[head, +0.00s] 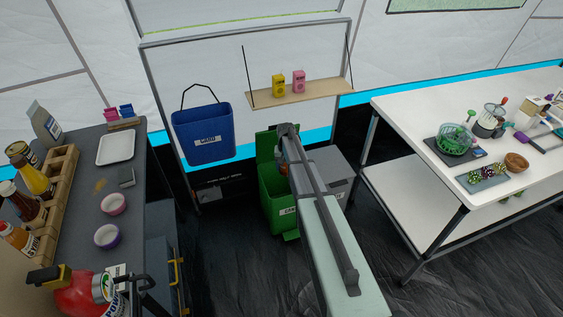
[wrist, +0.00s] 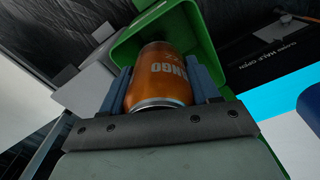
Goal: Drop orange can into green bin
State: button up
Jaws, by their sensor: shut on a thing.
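The orange can (wrist: 160,77), with white lettering, sits between the two blue fingers of my gripper (wrist: 163,88) in the wrist view. My gripper is shut on it. The green bin (wrist: 193,22) lies just beyond the can, and its inside shows around the can's far end. In the head view the green bin (head: 272,200) stands on the floor in the middle, with its lid raised at the back. My arm reaches over it there and hides part of the bin. The can and fingers are mostly hidden behind my arm in the head view.
A grey bin (head: 338,165) stands right of the green bin. A blue bin (head: 203,133) hangs on the frame to the left. A wooden shelf (head: 305,93) with two small boxes is above. A dark counter (head: 140,190) is left and a white table (head: 425,125) right.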

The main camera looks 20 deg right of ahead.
jog(key=w+d+f+m, duration=0.1)
jog(key=w+d+f, duration=0.1)
jog(key=w+f, duration=0.3)
jog(key=w+d+f+m, duration=0.2)
jog(key=w+f, duration=0.3)
jog(key=f, duration=0.8)
jog(key=shift+d, duration=0.2)
jog(key=o, duration=1.1)
jog(key=shift+w, duration=0.1)
jog(key=shift+r, duration=0.1)
notch_tip(320, 180, up, 14)
